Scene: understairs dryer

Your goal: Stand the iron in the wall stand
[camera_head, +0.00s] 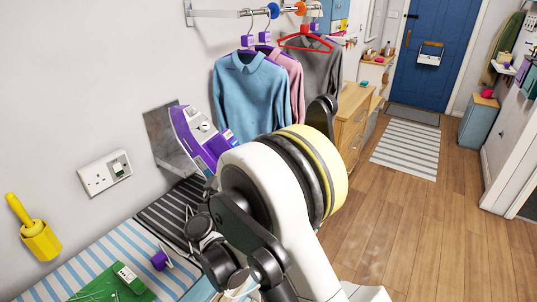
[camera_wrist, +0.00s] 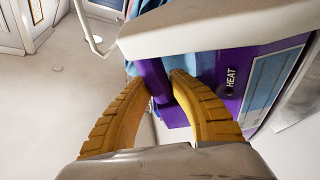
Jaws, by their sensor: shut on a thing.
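The purple and white iron (camera_head: 205,138) is tilted in front of the grey metal wall stand (camera_head: 161,136), overlapping its right part in the head view. I cannot tell whether iron and stand touch. In the wrist view, my gripper (camera_wrist: 162,84) has its two ribbed yellow fingers closed on a purple part of the iron (camera_wrist: 228,72), near the word HEAT. The pale edge of the iron runs above the fingers. In the head view my arm hides the fingers and the lower end of the iron.
A wall socket (camera_head: 105,172) and a yellow holder (camera_head: 41,240) are left of the stand. A striped board (camera_head: 80,268) below bears a green circuit board (camera_head: 118,284) and a small purple piece (camera_head: 160,260). Hanging shirts (camera_head: 250,95) are close on the right.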

